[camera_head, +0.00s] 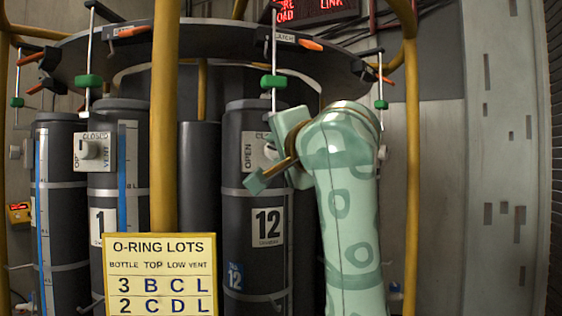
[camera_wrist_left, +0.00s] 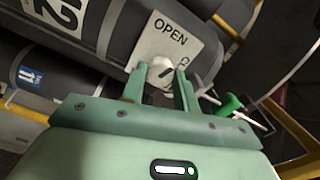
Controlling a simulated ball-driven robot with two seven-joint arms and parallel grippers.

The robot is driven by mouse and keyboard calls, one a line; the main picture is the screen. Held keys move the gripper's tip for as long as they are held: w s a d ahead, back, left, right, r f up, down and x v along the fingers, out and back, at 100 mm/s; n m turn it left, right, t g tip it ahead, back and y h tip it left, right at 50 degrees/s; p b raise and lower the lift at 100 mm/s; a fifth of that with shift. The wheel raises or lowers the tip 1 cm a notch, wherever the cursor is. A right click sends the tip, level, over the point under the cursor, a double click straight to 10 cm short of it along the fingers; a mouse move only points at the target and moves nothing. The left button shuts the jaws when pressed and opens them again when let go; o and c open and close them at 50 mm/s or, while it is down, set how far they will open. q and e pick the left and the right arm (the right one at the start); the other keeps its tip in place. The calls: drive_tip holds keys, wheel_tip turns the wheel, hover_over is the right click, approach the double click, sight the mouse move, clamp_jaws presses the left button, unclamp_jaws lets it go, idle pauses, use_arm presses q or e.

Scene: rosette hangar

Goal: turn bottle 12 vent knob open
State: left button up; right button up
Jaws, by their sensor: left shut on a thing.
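Bottle 12 (camera_head: 235,210) is a dark grey upright cylinder with a white "12" label, right of the yellow post in the head view. Its white vent plate (camera_wrist_left: 165,38) reads OPEN; the rest of its lettering is mostly hidden. The pale vent knob (camera_wrist_left: 160,66) sits between the two green fingers of my left gripper (camera_wrist_left: 160,77), which is shut on it in the wrist view. A dark mark shows on the knob, but I cannot tell which word it points to. In the head view my green left arm hides part of the plate. My right gripper is not in view.
Bottle 1 (camera_head: 104,190) stands left with its own vent knob (camera_head: 91,149). A yellow post (camera_head: 164,120) and an O-ring lots sign (camera_head: 160,247) stand in front. A dark ring (camera_head: 225,42) with green-knobbed clamps (camera_head: 273,82) hangs above the bottles.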

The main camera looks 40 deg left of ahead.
use_arm(q)
drive_tip(key=shift+f+n+b, duration=0.15)
drive_tip(key=shift+n+b, duration=0.6)
drive_tip(key=shift+n, duration=1.15)
drive_tip(key=o, duration=1)
drive_tip(key=v, duration=1.6)
drive_tip(key=shift+s+d, duration=0.1)
drive_tip(key=shift+d, duration=0.05)
